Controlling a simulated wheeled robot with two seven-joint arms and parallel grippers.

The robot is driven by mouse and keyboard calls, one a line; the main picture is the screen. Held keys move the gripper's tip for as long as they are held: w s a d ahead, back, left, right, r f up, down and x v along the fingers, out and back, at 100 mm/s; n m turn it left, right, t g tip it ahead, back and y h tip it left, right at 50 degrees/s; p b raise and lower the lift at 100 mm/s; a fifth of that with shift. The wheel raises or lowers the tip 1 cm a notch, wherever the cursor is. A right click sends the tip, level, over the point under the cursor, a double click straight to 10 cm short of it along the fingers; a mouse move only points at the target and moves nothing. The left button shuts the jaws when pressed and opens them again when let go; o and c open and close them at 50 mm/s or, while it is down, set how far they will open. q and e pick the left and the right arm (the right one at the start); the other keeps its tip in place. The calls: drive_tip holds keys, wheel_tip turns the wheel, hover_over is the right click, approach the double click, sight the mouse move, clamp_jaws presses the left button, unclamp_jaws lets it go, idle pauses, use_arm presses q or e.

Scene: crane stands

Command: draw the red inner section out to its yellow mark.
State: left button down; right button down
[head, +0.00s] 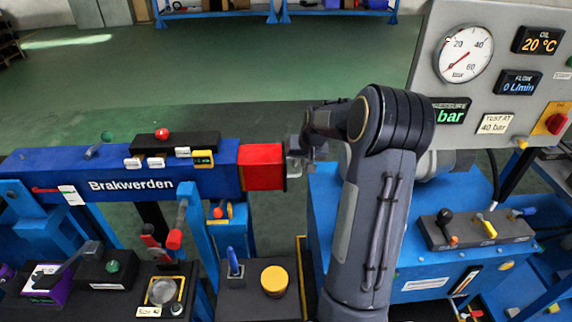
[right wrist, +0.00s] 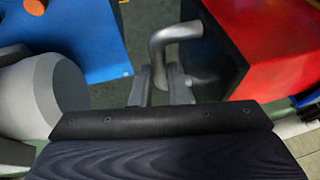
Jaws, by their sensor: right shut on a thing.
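The red inner section (head: 263,167) sticks a short way out of the right end of the blue boom (head: 60,163) marked "Brakwerden". I see no yellow mark on its bare part. In the right wrist view, the red section (right wrist: 285,40) shows at the upper right with a dark end face. A bent grey metal handle (right wrist: 172,42) is at that end face. My right gripper (head: 300,152) is at the end of the red section, its fingers (right wrist: 161,88) shut on the handle. My left gripper is not in view.
A grey panel (head: 425,60) with a pressure gauge (head: 463,53) stands at the right. Below it is a blue cabinet (head: 420,270) with levers (head: 485,226). A bench with a yellow knob (head: 274,281) is in front. Green floor (head: 250,70) is open behind the boom.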

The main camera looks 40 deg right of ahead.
drive_tip(key=shift+s+d, duration=0.15)
drive_tip(key=c, duration=1.4)
unclamp_jaws()
drive_tip(key=v, duration=0.7)
drive_tip(key=shift+r, duration=0.4)
drive_tip(key=shift+s, duration=0.1)
